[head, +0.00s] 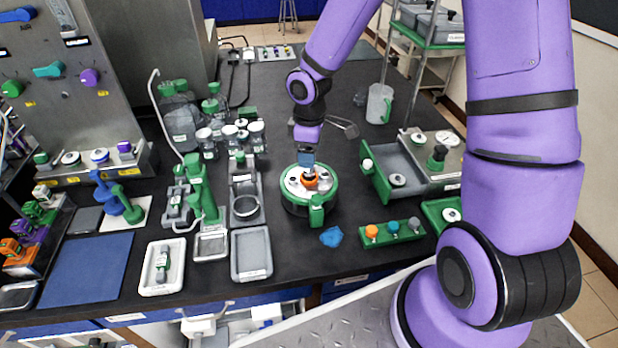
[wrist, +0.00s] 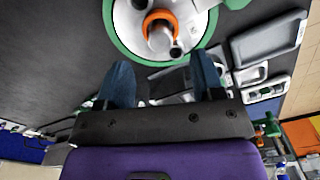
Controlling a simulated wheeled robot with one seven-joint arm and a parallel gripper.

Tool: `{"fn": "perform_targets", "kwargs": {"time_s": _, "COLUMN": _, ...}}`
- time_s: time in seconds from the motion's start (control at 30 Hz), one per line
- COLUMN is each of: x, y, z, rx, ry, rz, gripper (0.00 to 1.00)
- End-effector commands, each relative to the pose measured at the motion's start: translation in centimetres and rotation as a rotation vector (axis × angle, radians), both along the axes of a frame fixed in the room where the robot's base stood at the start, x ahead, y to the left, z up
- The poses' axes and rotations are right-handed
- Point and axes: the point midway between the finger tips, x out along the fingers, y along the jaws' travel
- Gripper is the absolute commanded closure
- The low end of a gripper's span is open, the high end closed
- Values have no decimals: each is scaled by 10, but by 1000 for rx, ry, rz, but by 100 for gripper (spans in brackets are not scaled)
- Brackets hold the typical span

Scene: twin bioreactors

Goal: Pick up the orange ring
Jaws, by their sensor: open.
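The orange ring (head: 311,184) sits around a metal post at the centre of a round green-and-white device on the black bench. In the wrist view the orange ring (wrist: 159,19) shows near the top, around the shiny post of the green-rimmed device (wrist: 118,40). My gripper (head: 306,160) is above the device in the head view and partly covers the ring. In the wrist view my gripper's two blue fingers (wrist: 164,75) are apart with nothing between them. The ring lies beyond the fingertips, roughly in line with the gap.
Left of the device stand a green-handled fixture (head: 203,185) and several jars (head: 231,137). A green block with coloured knobs (head: 392,232) and a grey drawer (head: 388,165) are to its right. A blue cloth-like piece (head: 331,237) lies in front. A grey tray (head: 252,273) is at front left.

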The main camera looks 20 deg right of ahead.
Motion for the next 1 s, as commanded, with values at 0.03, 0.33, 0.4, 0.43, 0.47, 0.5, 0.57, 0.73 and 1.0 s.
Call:
{"fn": "perform_targets", "kwargs": {"time_s": 0.03, "x": 0, "y": 1, "z": -8, "rx": 0, "ry": 2, "rz": 1, "gripper": 38}}
{"fn": "perform_targets", "kwargs": {"time_s": 0.33, "x": -1, "y": -1, "z": -30, "rx": -1, "ry": 2, "rz": 0, "gripper": 38}}
{"fn": "perform_targets", "kwargs": {"time_s": 0.4, "x": -2, "y": -1, "z": -38, "rx": 0, "ry": 2, "rz": -1, "gripper": 38}}
{"fn": "perform_targets", "kwargs": {"time_s": 0.43, "x": -2, "y": -1, "z": -43, "rx": -1, "ry": 3, "rz": 0, "gripper": 38}}
{"fn": "perform_targets", "kwargs": {"time_s": 0.47, "x": -3, "y": -2, "z": -48, "rx": -1, "ry": 3, "rz": 1, "gripper": 38}}
{"fn": "perform_targets", "kwargs": {"time_s": 0.5, "x": -3, "y": -2, "z": -53, "rx": -1, "ry": 3, "rz": 0, "gripper": 38}}
{"fn": "perform_targets", "kwargs": {"time_s": 0.57, "x": -3, "y": -2, "z": -62, "rx": -1, "ry": 2, "rz": 1, "gripper": 38}}
{"fn": "perform_targets", "kwargs": {"time_s": 0.73, "x": -3, "y": -3, "z": -74, "rx": 0, "ry": 0, "rz": -1, "gripper": 38}}
{"fn": "perform_targets", "kwargs": {"time_s": 1.0, "x": -2, "y": -3, "z": -75, "rx": 0, "ry": -1, "rz": -2, "gripper": 45}}
